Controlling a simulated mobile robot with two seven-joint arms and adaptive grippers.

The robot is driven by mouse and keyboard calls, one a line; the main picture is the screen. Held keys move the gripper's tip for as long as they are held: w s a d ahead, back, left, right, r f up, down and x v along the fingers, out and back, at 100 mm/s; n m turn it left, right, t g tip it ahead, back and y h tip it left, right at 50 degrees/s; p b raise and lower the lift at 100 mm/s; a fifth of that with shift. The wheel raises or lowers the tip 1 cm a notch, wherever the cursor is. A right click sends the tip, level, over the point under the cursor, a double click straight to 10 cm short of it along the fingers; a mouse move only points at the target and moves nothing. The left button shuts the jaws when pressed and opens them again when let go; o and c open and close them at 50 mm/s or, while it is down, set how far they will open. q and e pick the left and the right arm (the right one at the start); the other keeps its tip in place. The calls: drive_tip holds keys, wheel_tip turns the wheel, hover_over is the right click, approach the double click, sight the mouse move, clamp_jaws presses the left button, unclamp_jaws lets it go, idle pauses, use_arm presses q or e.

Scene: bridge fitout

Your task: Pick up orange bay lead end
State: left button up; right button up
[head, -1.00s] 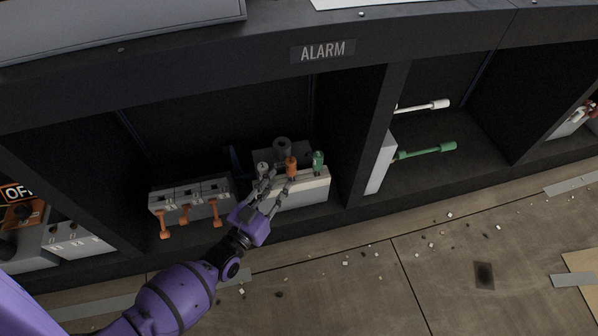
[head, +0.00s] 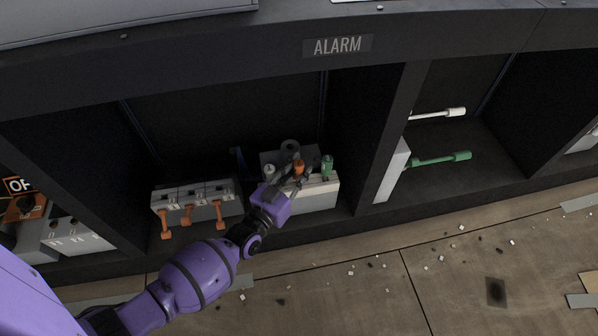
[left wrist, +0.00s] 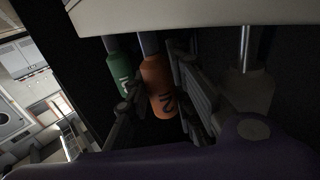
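The orange lead end (head: 298,167) stands upright in the top of a pale box (head: 318,200) under the ALARM label, between a grey lead end (head: 269,170) and a green one (head: 327,165). My left gripper (head: 293,177) is at the orange end. In the left wrist view, the orange end (left wrist: 158,85) lies between the fingers of my left gripper (left wrist: 155,90). A gap shows on its left side; its right side is very close to the other finger, and contact is unclear. The green end (left wrist: 120,75) is beside the left finger. My right gripper is out of view.
A grey box with orange levers (head: 190,205) stands to the left. A dark divider (head: 385,135) separates the right bay, which holds a green handle (head: 440,158) and a white one (head: 438,113). The console top overhangs the bays. Small debris lies on the floor.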

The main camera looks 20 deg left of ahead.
use_arm(q)
clamp_jaws()
drive_tip(key=shift+r, duration=0.15)
